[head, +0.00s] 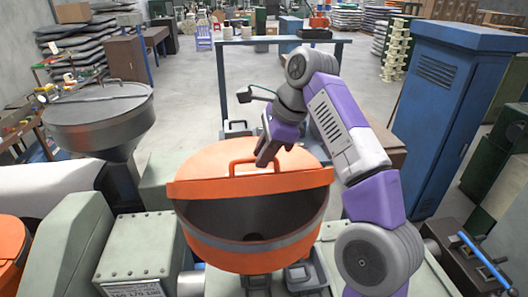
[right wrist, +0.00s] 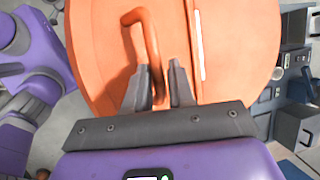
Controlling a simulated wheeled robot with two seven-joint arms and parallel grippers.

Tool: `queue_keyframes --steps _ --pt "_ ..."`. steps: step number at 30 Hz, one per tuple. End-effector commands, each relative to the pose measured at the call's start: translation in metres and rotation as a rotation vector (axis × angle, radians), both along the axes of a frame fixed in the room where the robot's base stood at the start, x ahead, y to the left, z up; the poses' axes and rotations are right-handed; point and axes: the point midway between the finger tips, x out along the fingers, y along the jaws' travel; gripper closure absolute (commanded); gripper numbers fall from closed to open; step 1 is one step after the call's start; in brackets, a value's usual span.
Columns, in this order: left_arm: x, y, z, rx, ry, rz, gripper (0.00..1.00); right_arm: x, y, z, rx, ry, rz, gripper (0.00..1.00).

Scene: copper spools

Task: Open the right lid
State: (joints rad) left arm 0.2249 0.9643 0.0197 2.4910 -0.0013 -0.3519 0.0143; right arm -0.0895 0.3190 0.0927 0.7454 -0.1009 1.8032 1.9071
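The orange hopper (head: 255,250) stands at the front centre in the head view. Its orange lid (head: 205,165) covers the back part, and the front part is uncovered, showing a dark inside. An orange handle (head: 233,168) rises from the lid; it also shows in the right wrist view (right wrist: 150,45). My right gripper (head: 263,160) is over the lid at the handle. In the wrist view my right gripper (right wrist: 157,68) has its fingers apart, with the handle's near end between them. Whether they touch it is unclear. My left gripper is out of view.
A grey hopper (head: 100,118) with a closed, handled lid stands at the left. Part of another orange hopper (head: 10,250) shows at the lower left edge. A blue cabinet (head: 445,120) stands at the right. A blue-grey frame (head: 222,85) rises behind the orange hopper.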

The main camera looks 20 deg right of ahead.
Motion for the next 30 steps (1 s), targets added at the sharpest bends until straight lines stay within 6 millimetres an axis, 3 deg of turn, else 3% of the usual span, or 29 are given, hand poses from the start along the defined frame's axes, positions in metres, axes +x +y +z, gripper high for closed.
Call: queue_keyframes --steps 1,3,30 --pt "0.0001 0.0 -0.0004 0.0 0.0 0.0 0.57 0.0008 0.0 -0.0014 0.0 0.001 -0.001 0.7" --pt "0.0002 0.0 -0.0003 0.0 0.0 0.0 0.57 0.0004 0.0003 -0.0005 0.001 0.0 0.0 0.6" --pt "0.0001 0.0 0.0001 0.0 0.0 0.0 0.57 -0.0019 0.0016 0.0059 0.007 -0.009 0.005 0.6"
